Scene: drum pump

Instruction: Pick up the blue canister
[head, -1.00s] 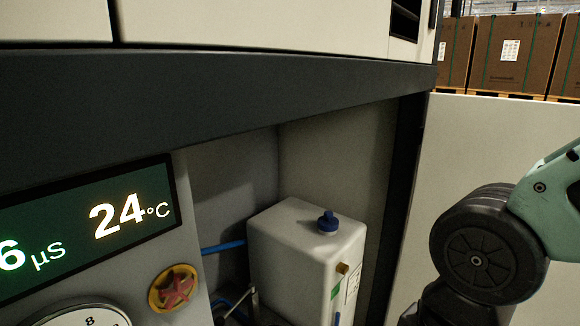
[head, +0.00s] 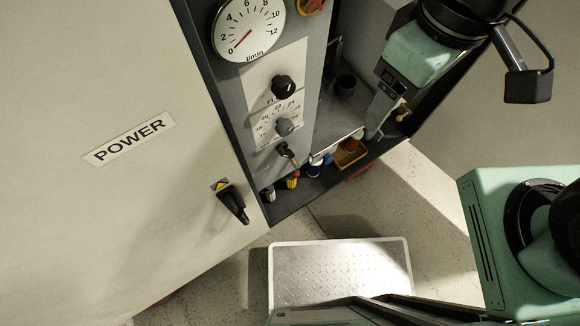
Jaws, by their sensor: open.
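A small blue item (head: 313,169), which looks like the blue canister, stands low on the dark floor of the open cabinet bay, near its front edge. It is small in the picture and partly covered by a pale bar above it. My gripper (head: 373,128) reaches down into the bay from the upper right, to the right of the blue item and apart from it. Its jaws are open; the fingers are seen from the side, and the gap between them is hard to make out.
Yellow-marked (head: 292,182) and grey (head: 269,193) small containers stand left of the blue item; a brown tray (head: 350,155) stands right. The panel with knobs (head: 284,86) borders the bay on the left. A metal step (head: 340,270) lies on the floor in front.

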